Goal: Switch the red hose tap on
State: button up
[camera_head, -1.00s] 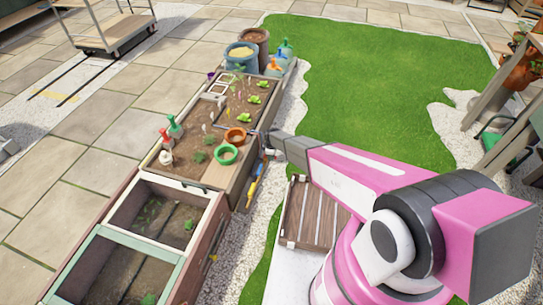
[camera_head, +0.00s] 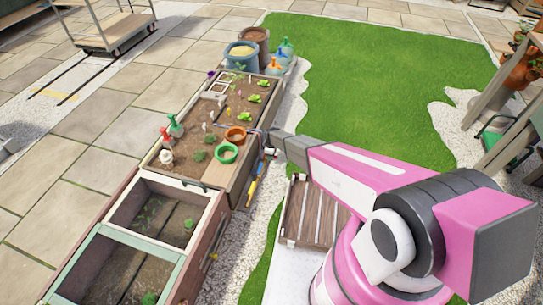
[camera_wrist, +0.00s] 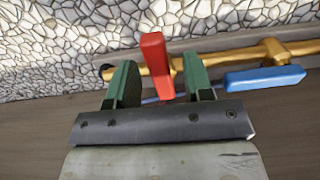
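The red tap handle (camera_wrist: 154,62) is an upright paddle in the middle of the wrist view. It stands on a brass pipe (camera_wrist: 200,60) along the side of a wooden planter. My gripper (camera_wrist: 161,80) has two green fingers, which are apart, one on each side of the red handle with gaps visible. How deep the handle sits between them is hard to tell. A blue handle (camera_wrist: 263,78) lies along the pipe to the right. In the head view, my gripper (camera_head: 267,152) is beside the planter's right side, and the red handle cannot be made out.
The planter bed (camera_head: 222,178) holds pots, plants and small bottles. A wooden slatted crate (camera_head: 308,215) lies beside my arm. Pale gravel (camera_head: 232,255) runs along the planter, with green lawn (camera_head: 370,90) beyond. The gravel also fills the wrist view's top (camera_wrist: 70,40).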

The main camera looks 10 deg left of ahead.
jog(key=shift+r, duration=0.15)
notch_tip(320, 180, up, 10)
jog(key=shift+r, duration=0.25)
dwell(0.6)
